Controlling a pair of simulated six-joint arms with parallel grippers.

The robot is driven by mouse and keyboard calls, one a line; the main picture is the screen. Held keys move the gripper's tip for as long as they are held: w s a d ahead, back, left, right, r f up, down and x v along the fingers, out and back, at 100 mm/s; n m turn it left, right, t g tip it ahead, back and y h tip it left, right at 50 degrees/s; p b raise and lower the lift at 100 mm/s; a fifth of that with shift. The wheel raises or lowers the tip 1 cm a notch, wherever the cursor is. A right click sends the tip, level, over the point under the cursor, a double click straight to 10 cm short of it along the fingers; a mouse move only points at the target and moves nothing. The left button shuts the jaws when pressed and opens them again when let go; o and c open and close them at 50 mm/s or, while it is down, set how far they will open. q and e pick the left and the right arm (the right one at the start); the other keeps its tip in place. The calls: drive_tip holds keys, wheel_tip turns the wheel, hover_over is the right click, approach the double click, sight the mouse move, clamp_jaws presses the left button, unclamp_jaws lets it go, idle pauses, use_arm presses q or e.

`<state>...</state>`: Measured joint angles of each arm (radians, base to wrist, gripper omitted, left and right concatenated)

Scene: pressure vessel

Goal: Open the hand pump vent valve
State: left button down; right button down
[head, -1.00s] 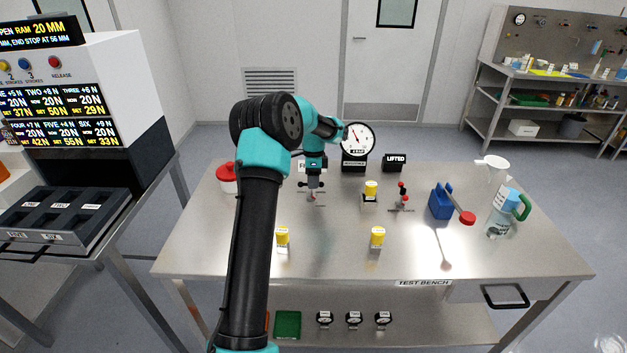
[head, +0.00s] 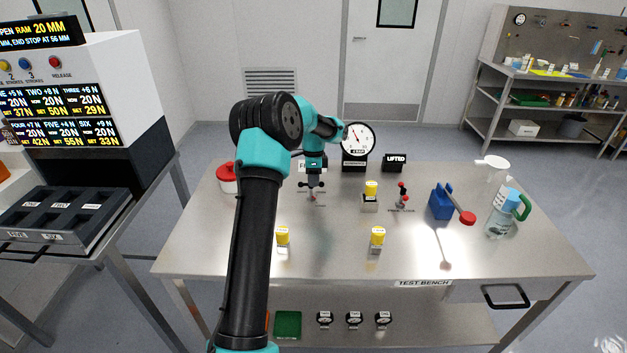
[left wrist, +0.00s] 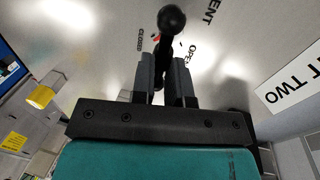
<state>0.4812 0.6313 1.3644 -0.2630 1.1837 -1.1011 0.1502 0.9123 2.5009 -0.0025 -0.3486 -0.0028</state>
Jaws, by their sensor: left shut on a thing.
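The vent valve's black ball-ended handle (head: 321,184) stands at the left-middle of the test bench. My left gripper (head: 313,186) points down over it and is shut on it. In the left wrist view the handle (left wrist: 172,22) lies between the fingers of the gripper (left wrist: 161,62), its ball end sticking out beyond them. Printed CLOSED and OPEN labels and a small red mark show on the bench beside the handle. The fingers hide part of the handle and the valve body. The blue hand pump (head: 441,203) with its red-knobbed lever stands to the right. My right gripper is not in view.
Yellow-topped fittings (head: 371,190) and a red-topped valve (head: 402,197) stand to the right.

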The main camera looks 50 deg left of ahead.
use_arm(q)
drive_tip(key=shift+n, duration=0.4)
drive_tip(key=n, duration=0.3)
drive_tip(key=shift+a+t, duration=0.2)
drive_tip(key=shift+t, duration=0.2)
drive_tip(key=n, duration=0.5)
drive_tip(key=shift+a+t+h, duration=0.15)
drive_tip(key=shift+t+h, duration=0.15)
drive_tip(key=shift+t, duration=0.1)
drive_tip(key=n, duration=0.2)
drive_tip(key=n+t, duration=0.1)
drive_tip(key=n, duration=0.1)
drive_tip(key=shift+s+a+r+n, duration=0.1)
drive_tip(key=shift+a+n, duration=0.1)
drive_tip(key=shift+n, duration=0.1)
drive_tip(key=n, duration=0.4)
drive_tip(key=shift+s+a+t, duration=0.1)
drive_tip(key=shift+t, duration=0.2)
drive_tip(key=shift+y, duration=0.4)
drive_tip(key=c, duration=1.1)
unclamp_jaws()
drive_tip(key=shift+s, duration=0.1)
